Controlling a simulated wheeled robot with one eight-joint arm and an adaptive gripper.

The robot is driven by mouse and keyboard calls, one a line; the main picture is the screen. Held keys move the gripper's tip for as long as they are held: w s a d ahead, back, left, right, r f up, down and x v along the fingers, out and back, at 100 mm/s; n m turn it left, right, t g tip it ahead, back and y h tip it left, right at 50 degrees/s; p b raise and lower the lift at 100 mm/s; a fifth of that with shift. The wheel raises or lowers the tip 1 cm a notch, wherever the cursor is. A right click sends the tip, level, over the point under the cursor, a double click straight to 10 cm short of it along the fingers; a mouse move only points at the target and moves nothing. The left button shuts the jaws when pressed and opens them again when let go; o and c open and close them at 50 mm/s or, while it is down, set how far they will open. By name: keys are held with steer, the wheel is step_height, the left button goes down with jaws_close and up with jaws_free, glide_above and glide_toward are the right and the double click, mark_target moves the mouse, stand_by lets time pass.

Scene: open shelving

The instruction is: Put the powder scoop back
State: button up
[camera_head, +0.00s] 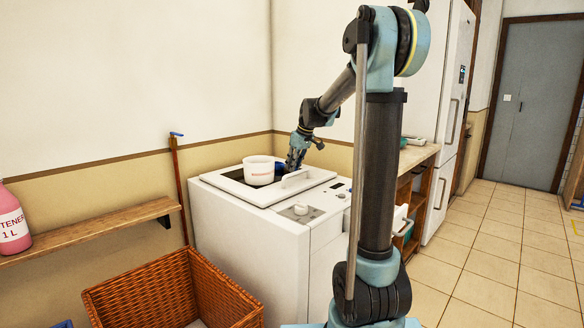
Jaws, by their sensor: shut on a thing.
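My gripper (285,166) is at the cup's right side, pointing down, and is shut. A small dark blue piece shows between the cup and my gripper; I cannot tell whether it is a handle or part of my fingers. The exact grip is too small to see. I cannot tell whether the cup touches the machine.
A wicker basket (172,290) stands in front at left. A wooden shelf (95,232) holds a pink bottle (12,225). The tiled floor (490,260) at right is clear.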

steer(key=o, duration=0.8)
steer(key=v, duration=1.2)
